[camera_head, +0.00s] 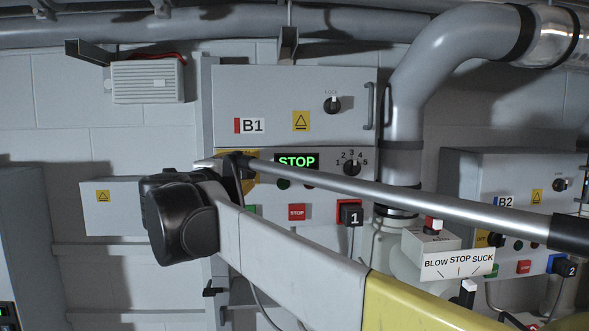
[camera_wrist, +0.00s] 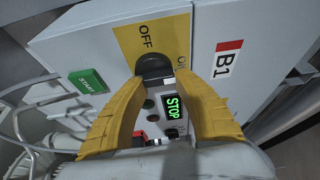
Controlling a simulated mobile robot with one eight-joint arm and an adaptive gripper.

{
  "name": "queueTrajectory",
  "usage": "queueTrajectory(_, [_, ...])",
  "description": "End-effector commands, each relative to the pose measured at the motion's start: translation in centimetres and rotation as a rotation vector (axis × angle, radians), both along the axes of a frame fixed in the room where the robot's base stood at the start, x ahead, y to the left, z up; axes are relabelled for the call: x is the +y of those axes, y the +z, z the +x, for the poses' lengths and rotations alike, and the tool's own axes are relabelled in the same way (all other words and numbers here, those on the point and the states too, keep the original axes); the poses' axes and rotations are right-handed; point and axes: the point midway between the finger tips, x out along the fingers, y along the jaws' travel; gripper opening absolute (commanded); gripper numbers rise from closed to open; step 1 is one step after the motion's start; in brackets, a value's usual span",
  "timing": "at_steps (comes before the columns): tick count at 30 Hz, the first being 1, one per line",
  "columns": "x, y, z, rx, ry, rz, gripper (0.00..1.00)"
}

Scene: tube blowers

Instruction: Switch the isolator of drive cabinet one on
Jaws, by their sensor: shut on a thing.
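Drive cabinet B1 (camera_head: 290,110) is a grey wall cabinet with a red-marked B1 label, and its panel also shows in the wrist view (camera_wrist: 210,22). Its isolator (camera_wrist: 154,67) is a black rotary knob on a yellow plate (camera_wrist: 128,38). OFF is printed above the knob, and ON shows to its right, partly behind a finger. My gripper (camera_wrist: 160,78) has its yellow fingers shut on the knob, one at each side. The knob's exact angle is hard to tell. In the head view my arm and wrist hide most of the isolator.
B1's display (camera_head: 297,161) reads STOP in green. Near it are a numbered selector (camera_head: 352,168), a red stop button (camera_head: 297,212) and a green START button (camera_wrist: 88,81). Cabinet B2 (camera_head: 510,180) and a BLOW STOP SUCK box (camera_head: 458,264) stand right. A large pipe (camera_head: 404,100) rises beside B1.

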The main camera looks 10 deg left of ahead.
Motion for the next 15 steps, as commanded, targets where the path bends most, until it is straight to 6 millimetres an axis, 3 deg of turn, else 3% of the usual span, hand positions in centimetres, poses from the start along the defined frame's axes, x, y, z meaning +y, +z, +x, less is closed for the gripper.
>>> queueTrajectory(15, [0.02,0.17,0.03,0.005,0.002,0.033,0.06])
